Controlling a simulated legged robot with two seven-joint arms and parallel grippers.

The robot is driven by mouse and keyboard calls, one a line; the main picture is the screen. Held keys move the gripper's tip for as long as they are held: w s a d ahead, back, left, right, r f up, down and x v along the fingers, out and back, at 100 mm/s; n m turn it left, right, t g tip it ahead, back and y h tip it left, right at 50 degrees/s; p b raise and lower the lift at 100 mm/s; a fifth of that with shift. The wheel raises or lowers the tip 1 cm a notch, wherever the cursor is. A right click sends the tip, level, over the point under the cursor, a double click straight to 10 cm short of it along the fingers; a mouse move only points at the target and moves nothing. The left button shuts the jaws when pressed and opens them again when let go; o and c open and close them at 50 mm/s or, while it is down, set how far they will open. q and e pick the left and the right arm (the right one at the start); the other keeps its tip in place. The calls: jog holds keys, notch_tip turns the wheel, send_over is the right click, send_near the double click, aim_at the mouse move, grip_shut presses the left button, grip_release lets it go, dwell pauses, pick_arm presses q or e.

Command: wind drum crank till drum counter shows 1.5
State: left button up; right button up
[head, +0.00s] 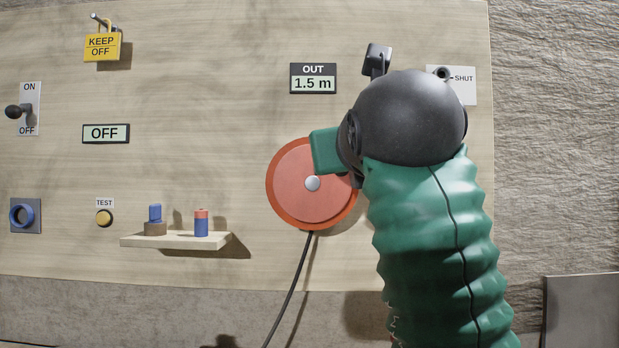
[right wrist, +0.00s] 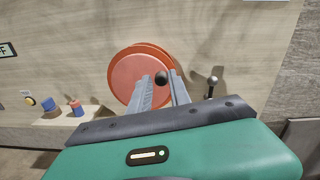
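The red-orange drum (head: 290,190) is mounted on the board with a silver hub; it also shows in the right wrist view (right wrist: 128,76). The drum counter (head: 314,79) above it reads OUT 1.5 m. The black crank knob (right wrist: 161,78) is at the drum's right side, between the grey fingertips of my right gripper (right wrist: 162,82). The fingers appear closed around the knob. In the head view my green right arm and its black joint hide the knob and fingertips. My left gripper is out of view.
A cable (head: 291,288) hangs below the drum. A small shelf (head: 180,241) with blue and red pieces juts out at left. A silver-tipped lever (right wrist: 212,80) stands right of my fingers. A SHUT label (head: 463,79), yellow KEEP OFF lock (head: 102,46) and switch (head: 20,112) are on the board.

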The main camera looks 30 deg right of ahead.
jog(key=d, duration=0.1)
jog(key=w+d, duration=0.1)
jog(key=d+p, duration=0.1)
jog(key=shift+w+d+r, duration=0.15)
jog(key=shift+w+r, duration=0.15)
jog(key=shift+r, duration=0.05)
jog(key=shift+c, duration=0.4)
jog(key=shift+c, duration=1.2)
jog(key=shift+w+d+f, duration=0.1)
jog(key=shift+w+d, duration=0.05)
grip_shut()
